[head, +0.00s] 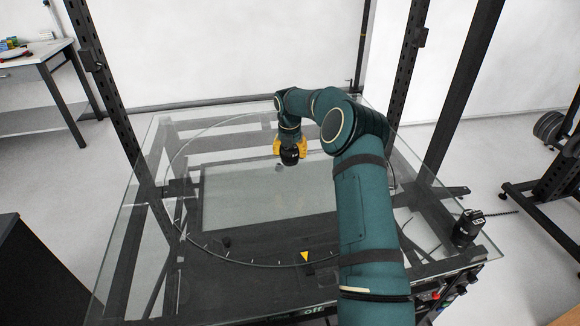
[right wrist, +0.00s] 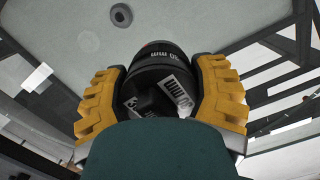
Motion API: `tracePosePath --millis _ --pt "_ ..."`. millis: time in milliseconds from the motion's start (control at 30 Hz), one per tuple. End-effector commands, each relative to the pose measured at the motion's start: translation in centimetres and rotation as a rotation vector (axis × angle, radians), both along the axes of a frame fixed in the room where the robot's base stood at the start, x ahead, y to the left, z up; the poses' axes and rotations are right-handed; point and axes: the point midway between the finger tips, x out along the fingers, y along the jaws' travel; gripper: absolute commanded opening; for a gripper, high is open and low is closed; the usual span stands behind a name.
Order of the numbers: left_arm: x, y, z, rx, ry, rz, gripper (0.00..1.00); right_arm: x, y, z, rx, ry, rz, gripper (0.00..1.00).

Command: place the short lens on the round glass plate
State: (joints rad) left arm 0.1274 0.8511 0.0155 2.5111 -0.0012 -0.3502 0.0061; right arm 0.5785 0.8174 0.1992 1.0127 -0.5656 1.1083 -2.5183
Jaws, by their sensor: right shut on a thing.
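My right gripper (head: 290,150) is shut on a short black lens (head: 289,158) with white lettering. In the right wrist view the lens (right wrist: 158,62) sits between the two yellow fingers of the right gripper (right wrist: 160,95). The round glass plate (head: 190,230) lies on the turntable frame, its rim marked by a thin circle with ticks. In the head view the gripper and lens are over the far part of the plate, above its pale rectangular area. Whether the lens touches the glass cannot be told. My left gripper is not in view.
A black device (head: 467,228) stands on the right side of the glass table. A yellow triangle marker (head: 305,256) is at the near rim. Dark frame posts (head: 405,75) rise around the table. The near left and middle of the plate are clear.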

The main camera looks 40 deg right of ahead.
Motion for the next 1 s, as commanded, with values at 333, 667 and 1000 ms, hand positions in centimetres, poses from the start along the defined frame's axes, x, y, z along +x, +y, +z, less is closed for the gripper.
tracePosePath --millis 333,667,1000 --pt "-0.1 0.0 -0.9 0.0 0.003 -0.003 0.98 0.0 0.0 -4.4 0.001 -0.001 -0.002 0.19" --pt "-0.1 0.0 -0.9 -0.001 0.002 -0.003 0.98 0.1 0.0 -4.9 -0.001 -0.004 -0.002 0.19" --pt "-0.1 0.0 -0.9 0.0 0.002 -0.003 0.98 0.0 0.0 -5.3 0.0 -0.002 -0.002 0.98"
